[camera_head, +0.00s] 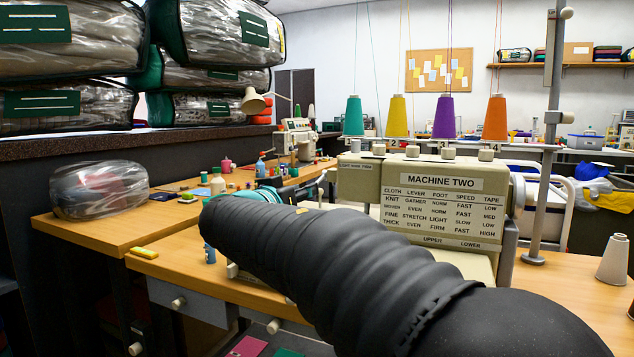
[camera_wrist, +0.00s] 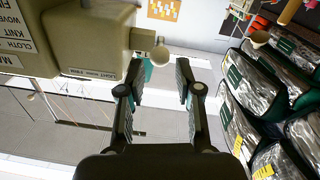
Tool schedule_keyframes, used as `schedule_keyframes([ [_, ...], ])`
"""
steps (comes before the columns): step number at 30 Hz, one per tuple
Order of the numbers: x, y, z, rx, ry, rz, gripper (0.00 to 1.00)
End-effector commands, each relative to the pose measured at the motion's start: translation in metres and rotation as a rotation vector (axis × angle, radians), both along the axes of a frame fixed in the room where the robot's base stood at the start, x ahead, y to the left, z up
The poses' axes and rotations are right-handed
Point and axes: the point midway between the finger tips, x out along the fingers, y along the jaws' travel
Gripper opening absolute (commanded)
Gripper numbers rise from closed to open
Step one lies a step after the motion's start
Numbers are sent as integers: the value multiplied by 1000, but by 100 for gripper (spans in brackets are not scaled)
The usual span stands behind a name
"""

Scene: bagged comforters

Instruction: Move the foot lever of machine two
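Machine two (camera_head: 430,200) is a cream sewing machine with a settings chart on its front, standing on a wooden table. Beside that label a short lever with a pale round knob (camera_wrist: 160,55) sticks out from the machine. My gripper (camera_wrist: 160,78) is open. In the picture the knob lies between the fingertips, near their ends; I see no contact and cannot tell the depth gap. My arm hides the gripper's surroundings in the head view.
Colored thread cones (camera_head: 445,117) stand above the machine. A metal pole (camera_head: 545,140) rises at its right. A clear bag (camera_head: 98,189) lies on the table at left, and bagged comforters (camera_head: 215,35) are stacked behind. Another sewing machine (camera_head: 297,140) stands farther back.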

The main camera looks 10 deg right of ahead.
Motion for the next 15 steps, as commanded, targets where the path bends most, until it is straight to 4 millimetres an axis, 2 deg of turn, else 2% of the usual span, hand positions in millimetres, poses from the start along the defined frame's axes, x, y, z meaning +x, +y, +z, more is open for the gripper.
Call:
schedule_keyframes([
  [7,37,-29,1,0,1,0,34],
  [15,61,-47,1,-1,0,4,34],
])
